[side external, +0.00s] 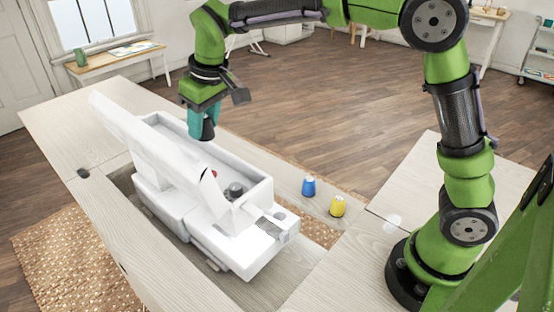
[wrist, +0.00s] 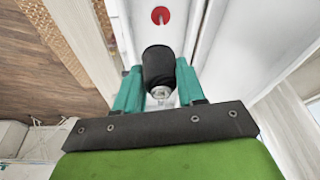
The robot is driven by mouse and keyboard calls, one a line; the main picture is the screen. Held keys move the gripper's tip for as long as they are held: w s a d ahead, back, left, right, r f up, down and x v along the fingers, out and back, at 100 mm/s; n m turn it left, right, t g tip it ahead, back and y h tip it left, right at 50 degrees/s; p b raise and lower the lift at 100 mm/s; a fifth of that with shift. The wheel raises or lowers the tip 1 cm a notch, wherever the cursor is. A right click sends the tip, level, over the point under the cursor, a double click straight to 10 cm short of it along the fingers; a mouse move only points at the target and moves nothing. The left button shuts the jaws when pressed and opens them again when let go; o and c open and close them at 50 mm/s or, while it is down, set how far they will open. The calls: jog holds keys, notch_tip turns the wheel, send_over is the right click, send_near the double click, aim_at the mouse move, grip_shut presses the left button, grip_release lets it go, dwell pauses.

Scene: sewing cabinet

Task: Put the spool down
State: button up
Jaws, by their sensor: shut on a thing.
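My gripper (side external: 201,122) has teal fingers and is shut on a black spool (side external: 208,131). No contact between the spool and the machine can be made out. A blue spool (side external: 308,187) and a yellow spool (side external: 338,207) stand upright on the table, right of the machine.
The machine sits in a recess of the pale wooden table (side external: 75,118). A red disc (wrist: 160,15) and a grey knob (side external: 236,189) are on the machine. Its raised white part (side external: 135,125) stands close left of my gripper. The table strip around the coloured spools is mostly clear.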

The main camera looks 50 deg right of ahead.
jog(key=d+f+m, duration=0.1)
jog(key=d, duration=0.5)
jog(key=m, duration=0.1)
send_over(275, 172)
notch_tip(275, 172, down, 8)
jog(key=f, duration=0.4)
jog(key=f+n, duration=0.1)
jog(key=f, duration=0.4)
jog(key=s+f+n, duration=0.1)
jog(key=f, duration=0.3)
jog(key=shift+s+d+f, duration=0.1)
jog(key=shift+d+f, duration=0.05)
jog(key=shift+f, duration=0.1)
jog(key=o, duration=1)
